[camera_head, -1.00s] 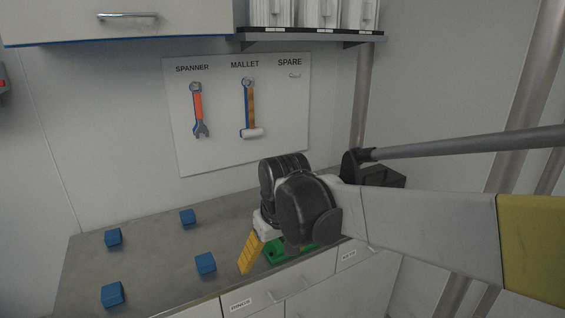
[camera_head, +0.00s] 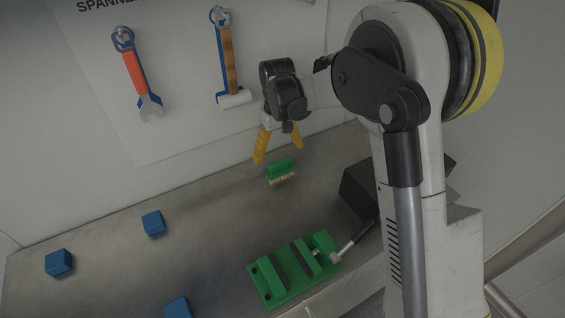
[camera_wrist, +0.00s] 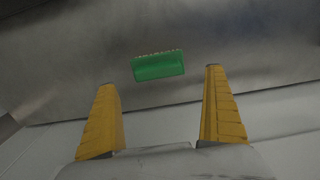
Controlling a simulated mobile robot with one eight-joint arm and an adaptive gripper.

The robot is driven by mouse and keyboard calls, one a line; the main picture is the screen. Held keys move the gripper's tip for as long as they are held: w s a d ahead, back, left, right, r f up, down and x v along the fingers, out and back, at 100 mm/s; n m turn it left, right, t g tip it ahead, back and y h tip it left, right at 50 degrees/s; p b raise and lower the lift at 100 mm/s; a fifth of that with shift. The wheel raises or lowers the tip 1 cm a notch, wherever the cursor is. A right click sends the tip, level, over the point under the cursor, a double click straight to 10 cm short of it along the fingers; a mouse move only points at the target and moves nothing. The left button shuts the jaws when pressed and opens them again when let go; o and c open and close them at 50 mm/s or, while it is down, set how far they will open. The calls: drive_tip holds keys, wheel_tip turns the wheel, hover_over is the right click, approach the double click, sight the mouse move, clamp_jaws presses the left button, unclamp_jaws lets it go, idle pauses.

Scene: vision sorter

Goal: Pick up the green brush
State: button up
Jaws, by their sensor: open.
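The green brush (camera_head: 280,168), with pale bristles along its lower edge, is on the grey counter near the wall. In the wrist view the brush (camera_wrist: 158,66) lies beyond the fingertips, roughly between them in line. My gripper (camera_head: 279,156) has two yellow fingers spread apart with nothing between them. In the head view it hangs just above the brush, pointing down. In the wrist view my gripper's fingers (camera_wrist: 158,76) are wide apart and a gap separates them from the brush.
A green fixture (camera_head: 283,283) with dark bars sits at the counter's front edge. Blue cubes (camera_head: 153,222) lie to the left. A spanner (camera_head: 137,75) and a mallet (camera_head: 227,55) hang on the wall board. A black box (camera_head: 357,190) stands right of the brush.

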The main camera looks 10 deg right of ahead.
sight(280, 171)
drive_tip(key=f+b, duration=0.1)
drive_tip(key=f, duration=0.3)
drive_tip(key=f+b, duration=0.1)
drive_tip(key=f, duration=0.4)
drive_tip(key=shift+d+b, duration=0.2)
drive_tip(key=shift+b, duration=0.15)
drive_tip(key=shift+r, duration=0.15)
drive_tip(key=c, duration=1.1)
drive_tip(key=shift+c, duration=0.2)
